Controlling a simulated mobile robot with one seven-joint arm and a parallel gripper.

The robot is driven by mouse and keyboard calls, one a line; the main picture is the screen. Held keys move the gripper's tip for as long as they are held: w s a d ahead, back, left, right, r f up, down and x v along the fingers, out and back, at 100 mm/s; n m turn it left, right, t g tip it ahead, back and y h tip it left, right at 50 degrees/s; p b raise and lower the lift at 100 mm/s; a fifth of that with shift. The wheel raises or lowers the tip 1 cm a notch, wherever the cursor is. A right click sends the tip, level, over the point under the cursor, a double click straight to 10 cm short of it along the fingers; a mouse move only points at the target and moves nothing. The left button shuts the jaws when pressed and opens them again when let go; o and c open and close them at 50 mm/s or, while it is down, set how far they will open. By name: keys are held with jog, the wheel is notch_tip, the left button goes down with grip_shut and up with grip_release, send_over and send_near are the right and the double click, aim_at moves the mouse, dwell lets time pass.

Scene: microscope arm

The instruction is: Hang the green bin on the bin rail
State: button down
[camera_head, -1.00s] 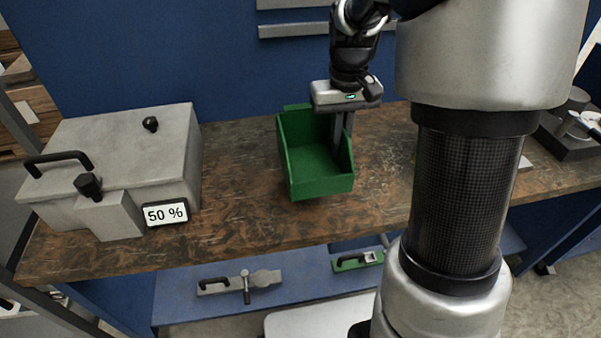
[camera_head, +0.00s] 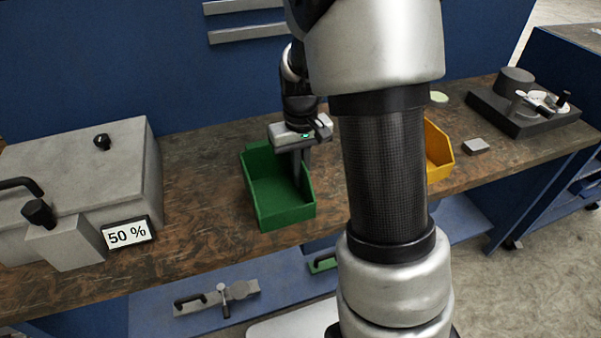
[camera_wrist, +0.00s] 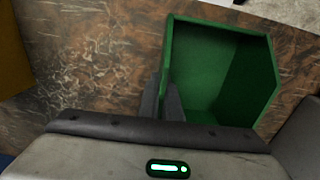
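The green bin (camera_head: 280,203) is at the middle of the workbench, open side up. I cannot tell whether it rests on the bench or is slightly above it. My gripper (camera_head: 301,168) points down at the bin's right wall. In the wrist view the gripper's dark fingers (camera_wrist: 162,100) are close together on the wall of the green bin (camera_wrist: 218,75), one on each side. Two grey horizontal rails, the upper (camera_head: 243,6) and the lower (camera_head: 247,32), are on the blue back panel, above and behind the bin. My arm hides part of the panel.
A yellow bin (camera_head: 438,152) is partly behind my arm. A grey block (camera_head: 476,146) and a dark-based device (camera_head: 525,110) stand farther right.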

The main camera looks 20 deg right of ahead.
jog(key=shift+f, duration=0.1)
jog(key=shift+f, duration=0.15)
jog(key=c, duration=2)
grip_release()
